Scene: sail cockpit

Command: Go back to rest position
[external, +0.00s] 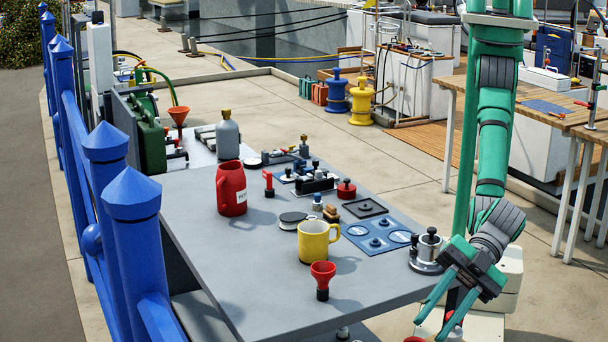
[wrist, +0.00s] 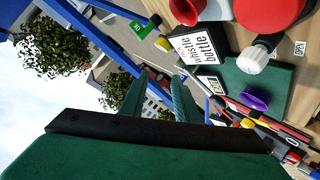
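My gripper (external: 432,322) hangs off the front right corner of the grey table (external: 200,250), pointing down and to the left. Its two green fingers are apart. In the wrist view my gripper (wrist: 164,82) also shows two spread fingers, with background visible between them and nothing held. My green arm (external: 492,130) comes down from the top of the external view and bends at the wrist. A small red thing shows behind the fingers in the external view; I cannot tell what it is.
A silver fitting (external: 427,252) stands on the table edge close to my wrist. A yellow mug (external: 318,241), a red funnel (external: 322,278) and a red jug (external: 231,188) stand farther left.

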